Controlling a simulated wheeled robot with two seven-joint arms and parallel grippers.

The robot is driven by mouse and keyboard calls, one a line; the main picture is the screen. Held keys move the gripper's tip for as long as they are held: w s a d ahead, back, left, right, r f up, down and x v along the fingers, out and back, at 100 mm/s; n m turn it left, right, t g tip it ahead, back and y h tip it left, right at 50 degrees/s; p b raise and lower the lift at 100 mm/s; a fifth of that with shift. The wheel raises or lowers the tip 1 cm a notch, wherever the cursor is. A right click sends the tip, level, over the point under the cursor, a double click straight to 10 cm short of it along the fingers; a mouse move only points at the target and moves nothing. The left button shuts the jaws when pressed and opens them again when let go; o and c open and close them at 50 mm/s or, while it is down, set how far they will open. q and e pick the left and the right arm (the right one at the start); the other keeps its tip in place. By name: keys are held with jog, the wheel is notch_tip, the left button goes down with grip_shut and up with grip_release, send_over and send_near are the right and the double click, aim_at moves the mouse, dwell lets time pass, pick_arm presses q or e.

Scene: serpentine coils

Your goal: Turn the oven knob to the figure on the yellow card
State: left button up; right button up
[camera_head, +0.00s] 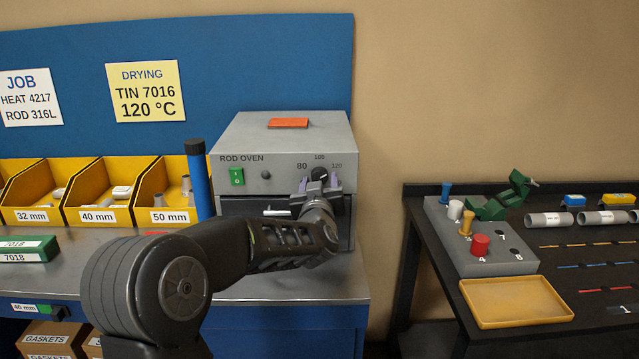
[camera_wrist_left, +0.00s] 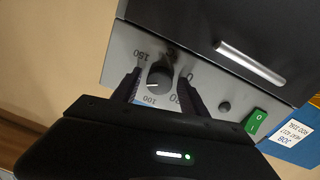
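The yellow card (camera_head: 146,92) on the blue back panel reads DRYING, TIN 7016, 120 °C. The oven knob (camera_head: 319,174) is a dark dial on the front of the grey rod oven (camera_head: 250,133). Figures 80, 100 and 120 show around it. My left gripper (camera_head: 319,186) is at the knob, its fingers open on either side. In the left wrist view the knob (camera_wrist_left: 160,77) sits between the two fingertips (camera_wrist_left: 158,86), with small gaps. Its white mark points toward the left finger, between 100 and 150; the finger hides the figure there. My right gripper is out of view.
A green switch (camera_head: 237,177) and a small round button are left of the knob. The oven's handle (camera_wrist_left: 250,62) is close by. A blue cylinder (camera_head: 199,180) stands left of the oven. An orange-red item (camera_head: 288,122) lies on top.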

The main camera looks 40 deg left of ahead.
pick_arm(q)
jog(key=shift+o, duration=0.5)
jog(key=shift+r, duration=0.1)
jog(key=shift+s, duration=0.1)
jog(key=b+v, duration=0.1)
jog(key=v, duration=0.6)
jog(key=shift+s+d, duration=0.2)
jog(key=shift+s, duration=0.1)
